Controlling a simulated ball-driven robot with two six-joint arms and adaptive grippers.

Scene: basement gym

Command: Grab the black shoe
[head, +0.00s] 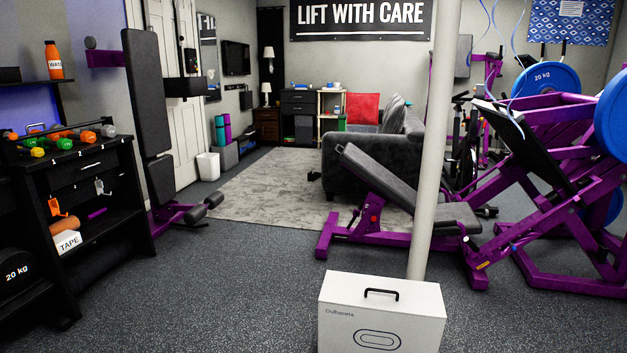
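A small dark object (314,176) lies on the grey rug, just left of the dark grey sofa. It is too small to tell whether it is the black shoe. No clearly recognisable black shoe shows. Neither of my grippers is in the head view.
A white box (381,315) with a black handle stands close in front, beside a pale pole (436,140). A purple bench (400,195) and leg press (560,190) block the right. A black rack (80,190) stands left. Floor between rack and box is clear.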

